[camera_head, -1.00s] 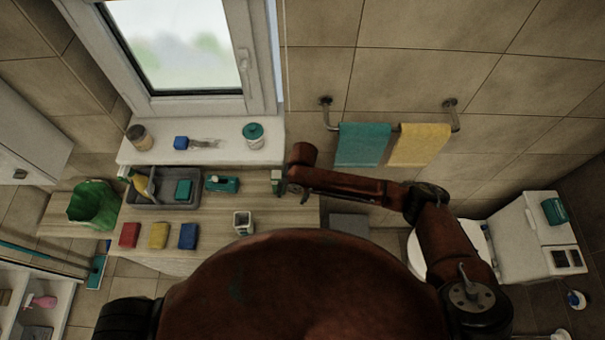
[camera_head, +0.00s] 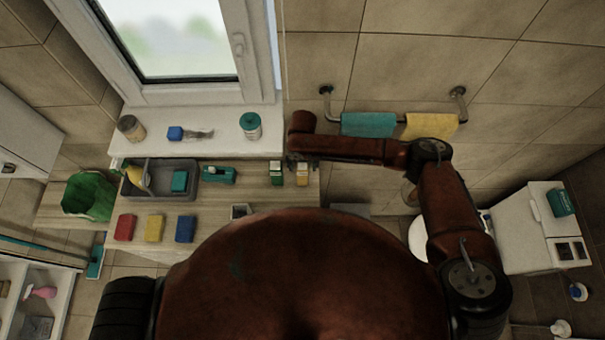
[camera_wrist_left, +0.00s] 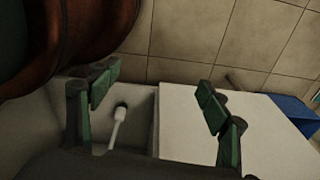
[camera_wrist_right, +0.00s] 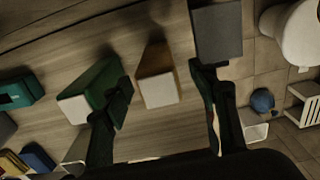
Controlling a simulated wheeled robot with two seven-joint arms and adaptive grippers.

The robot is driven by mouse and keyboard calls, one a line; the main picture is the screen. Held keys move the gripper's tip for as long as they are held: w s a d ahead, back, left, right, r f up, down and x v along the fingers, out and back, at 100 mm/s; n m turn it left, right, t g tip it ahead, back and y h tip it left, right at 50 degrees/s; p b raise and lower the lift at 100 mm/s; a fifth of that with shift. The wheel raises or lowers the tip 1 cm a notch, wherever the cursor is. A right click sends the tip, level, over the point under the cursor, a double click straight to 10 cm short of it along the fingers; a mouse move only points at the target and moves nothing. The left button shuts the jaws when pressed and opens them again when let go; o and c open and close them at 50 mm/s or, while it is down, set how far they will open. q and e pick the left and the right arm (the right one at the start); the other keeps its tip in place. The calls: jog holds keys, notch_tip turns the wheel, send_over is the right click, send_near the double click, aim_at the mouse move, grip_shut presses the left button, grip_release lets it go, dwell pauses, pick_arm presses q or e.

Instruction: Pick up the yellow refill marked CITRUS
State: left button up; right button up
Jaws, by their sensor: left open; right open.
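The yellow refill (camera_head: 302,174) stands on the wooden counter, just right of a green refill (camera_head: 276,173). In the right wrist view the yellow refill (camera_wrist_right: 157,88) has a pale face and orange-yellow sides; no marking is readable. My right gripper (camera_wrist_right: 161,78) is open, its fingers on either side of the yellow refill in that picture; contact is not visible. Its left finger overlaps the green refill (camera_wrist_right: 92,88). In the head view my right gripper (camera_head: 300,160) is small and dark at the refills. My left gripper (camera_wrist_left: 155,85) is open and empty, seen only in its wrist view.
A grey caddy (camera_head: 207,188) with a yellow bottle and teal block stands left, beside a teal box (camera_head: 219,174). Red (camera_head: 125,228), yellow (camera_head: 155,228) and blue (camera_head: 185,229) blocks lie in front. A white cup (camera_head: 240,211) is partly hidden by my body.

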jog(key=shift+f+b, duration=0.35)
jog(key=shift+f, duration=0.1)
notch_tip(320, 180, down, 4)
jog(key=b, duration=0.4)
jog(key=shift+s+a+f, duration=0.1)
jog(key=shift+f, duration=0.15)
pick_arm(q)
jog(key=f, duration=0.3)
jog(key=s+f, duration=0.1)
jog(key=f, duration=0.1)
pick_arm(e)
jog(key=shift+r, duration=0.1)
jog(key=shift+c, duration=0.7)
jog(key=c, duration=1.2)
